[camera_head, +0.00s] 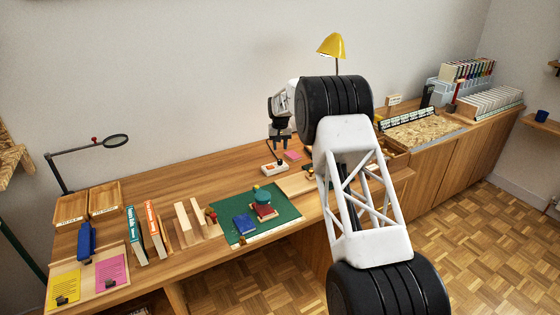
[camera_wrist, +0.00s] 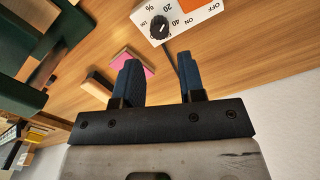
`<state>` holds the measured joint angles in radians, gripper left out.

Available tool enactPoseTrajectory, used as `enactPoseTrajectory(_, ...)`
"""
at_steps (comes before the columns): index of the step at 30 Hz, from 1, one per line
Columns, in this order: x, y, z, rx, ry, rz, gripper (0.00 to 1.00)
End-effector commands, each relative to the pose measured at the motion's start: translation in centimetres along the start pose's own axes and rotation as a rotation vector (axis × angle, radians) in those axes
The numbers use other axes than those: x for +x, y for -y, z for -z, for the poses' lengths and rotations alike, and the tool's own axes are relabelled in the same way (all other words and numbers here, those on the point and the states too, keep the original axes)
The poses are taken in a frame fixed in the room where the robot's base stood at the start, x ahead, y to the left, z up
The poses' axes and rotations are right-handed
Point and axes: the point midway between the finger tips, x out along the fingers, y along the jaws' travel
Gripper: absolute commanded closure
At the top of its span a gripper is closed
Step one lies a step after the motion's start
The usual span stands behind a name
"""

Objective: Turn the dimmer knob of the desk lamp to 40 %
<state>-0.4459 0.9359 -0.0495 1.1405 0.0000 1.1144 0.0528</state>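The white dimmer box (camera_head: 274,168) with an orange switch sits on the desk behind the green mat. It also shows at the top of the wrist view (camera_wrist: 205,12), cut off by the edge. Its round black knob (camera_wrist: 160,27) has a light pointer mark; printed numbers, including 20 and 40, stand around it, but I cannot read the exact setting. The yellow desk lamp (camera_head: 331,45) rises behind my arm, which hides its lower part. My gripper (camera_head: 282,143) is above the desk behind the box. In the wrist view its blue fingers (camera_wrist: 157,75) are apart and empty, clear of the knob.
A pink note (camera_wrist: 134,63) and a dark cable lie near the box. Book stands and trays (camera_head: 70,208) fill the left; files (camera_head: 490,102) stand at right.

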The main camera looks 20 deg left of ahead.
Motion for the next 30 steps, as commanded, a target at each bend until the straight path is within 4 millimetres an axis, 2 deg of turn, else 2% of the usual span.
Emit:
enactPoseTrajectory(11,0.8,0.0,0.0,0.0,0.001,0.0,0.63)
enactPoseTrajectory(30,7.3,0.0,-0.1,0.0,0.001,0.0,0.63)
